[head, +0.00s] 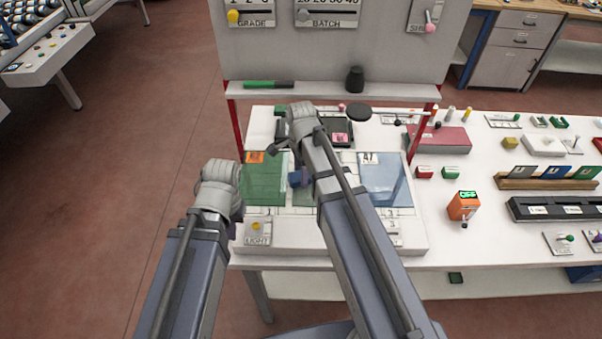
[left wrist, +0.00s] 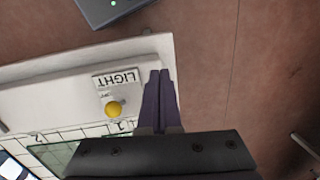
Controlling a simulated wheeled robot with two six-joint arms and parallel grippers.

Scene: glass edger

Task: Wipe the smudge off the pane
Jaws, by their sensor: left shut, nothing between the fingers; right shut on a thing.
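A green pane (head: 265,185) with an orange tag lies at the left of the white tiled panel. A blue pane (head: 385,180) with a white tag reading 47 lies at its right. I cannot make out a smudge on either. My right arm reaches over the panel between them; a small dark blue shape (head: 297,179) shows beside its forearm, by the green pane, and its fingers and what they hold are mostly hidden. My left gripper (left wrist: 158,75) is shut and empty, above the panel edge beside the LIGHT label (left wrist: 118,79). The green pane's edge also shows in the left wrist view (left wrist: 52,153).
A yellow knob (head: 256,226) sits by the LIGHT label. Behind the panes are a dark tray (head: 340,132) and a shelf (head: 320,89) with a green marker (head: 268,84). An orange device (head: 463,205) stands to the right. Floor is open at left.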

